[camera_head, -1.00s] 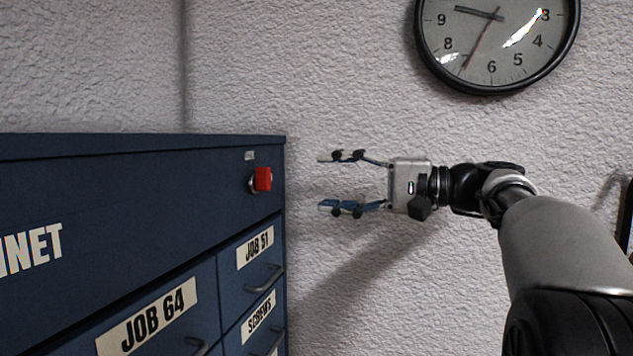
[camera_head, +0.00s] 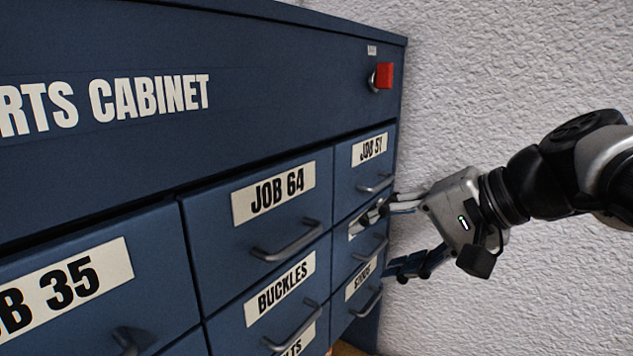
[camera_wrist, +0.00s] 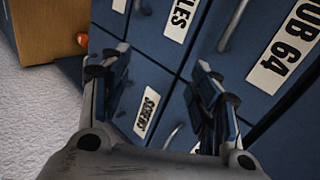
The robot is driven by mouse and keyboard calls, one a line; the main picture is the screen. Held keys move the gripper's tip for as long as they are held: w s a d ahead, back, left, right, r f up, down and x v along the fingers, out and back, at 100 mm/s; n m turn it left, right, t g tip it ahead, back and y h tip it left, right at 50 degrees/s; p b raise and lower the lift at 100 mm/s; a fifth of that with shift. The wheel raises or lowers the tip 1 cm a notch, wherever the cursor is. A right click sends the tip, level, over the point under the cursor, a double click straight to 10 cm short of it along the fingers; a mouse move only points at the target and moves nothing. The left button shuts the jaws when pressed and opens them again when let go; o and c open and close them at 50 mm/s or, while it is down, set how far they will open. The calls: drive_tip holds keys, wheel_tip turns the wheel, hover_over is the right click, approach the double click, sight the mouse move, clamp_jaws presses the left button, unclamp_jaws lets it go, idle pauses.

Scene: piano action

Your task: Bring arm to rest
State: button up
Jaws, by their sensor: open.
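My gripper (camera_head: 388,238) is open and empty in the head view, at the right edge of the blue parts cabinet (camera_head: 290,70). Its fingers point left and overlap the right column of drawers in the picture. The upper finger covers part of the label below the JOB 51 drawer (camera_head: 366,168). I cannot tell whether a finger touches the cabinet. My arm reaches in from the right.
A red knob (camera_head: 384,76) sits at the cabinet's upper right. Drawer handles, such as the JOB 64 handle (camera_head: 287,243), stick out from the front. The white wall (camera_head: 480,90) is bare around my arm. A wooden box (camera_wrist: 45,30) shows in the wrist view.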

drive_tip(key=s+d+f+n+h+b, duration=0.2)
drive_tip(key=s+f+n+h, duration=0.1)
drive_tip(key=s+f, duration=0.6)
drive_tip(key=s+d+f+n+g+h+b, duration=0.1)
drive_tip(key=s+f+h, duration=0.4)
drive_tip(key=f, duration=1.2)
drive_tip(key=s+d+n+b, duration=0.1)
drive_tip(key=s+n+b, duration=0.1)
drive_tip(key=s, duration=0.2)
drive_tip(key=shift+s, duration=0.4)
